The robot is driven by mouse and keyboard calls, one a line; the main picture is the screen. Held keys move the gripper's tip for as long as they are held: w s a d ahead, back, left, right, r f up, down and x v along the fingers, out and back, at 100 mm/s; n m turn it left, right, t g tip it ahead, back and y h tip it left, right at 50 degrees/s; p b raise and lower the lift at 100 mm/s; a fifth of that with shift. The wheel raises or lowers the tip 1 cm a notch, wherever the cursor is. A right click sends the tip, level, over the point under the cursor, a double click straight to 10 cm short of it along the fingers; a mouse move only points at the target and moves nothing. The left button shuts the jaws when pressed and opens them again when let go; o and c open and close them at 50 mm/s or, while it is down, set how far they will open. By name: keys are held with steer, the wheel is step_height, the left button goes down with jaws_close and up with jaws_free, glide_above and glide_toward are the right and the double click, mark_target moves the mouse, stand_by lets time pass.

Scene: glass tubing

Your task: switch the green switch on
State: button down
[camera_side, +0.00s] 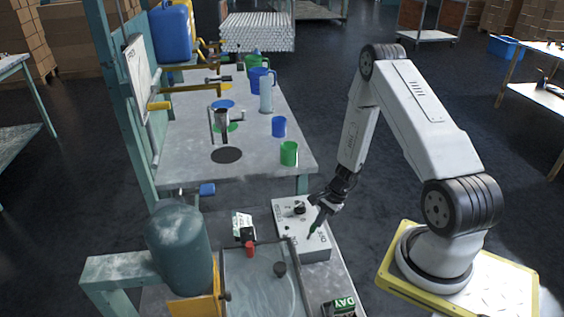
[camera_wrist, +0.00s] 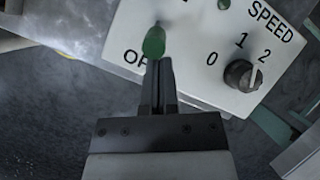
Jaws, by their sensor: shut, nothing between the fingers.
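The green switch (camera_wrist: 154,41) is a lever with a green cap on a white control box (camera_wrist: 190,30). In the wrist view it stands just beyond my fingertips, over the partly hidden "OF…" lettering. In the side view the green switch (camera_side: 316,224) rises from the control box (camera_side: 318,253), tilted, close below my gripper (camera_side: 323,208). My gripper (camera_wrist: 160,64) is shut and empty, its fingertips at the near side of the green cap. I cannot tell whether they touch it.
A black speed knob (camera_wrist: 241,75) marked 0, 1, 2 sits right of the switch on the box. In the side view a grey tray (camera_side: 262,285) and a red object (camera_side: 250,249) lie left of the box. A bench (camera_side: 190,150) with cups stands behind.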

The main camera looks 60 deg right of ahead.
steer(key=shift+w+a+r+g+h, duration=0.35)
steer(key=shift+w+a+g+h, duration=0.05)
steer(key=shift+g+h, duration=0.3)
stand_by(0.6)
steer(key=shift+w+a, duration=0.1)
steer(key=shift+w+a+r, duration=0.25)
steer(key=shift+w+a, duration=0.35)
steer(key=shift+r, duration=0.3)
steer(key=shift+r, duration=0.45)
steer(key=shift+d, duration=0.2)
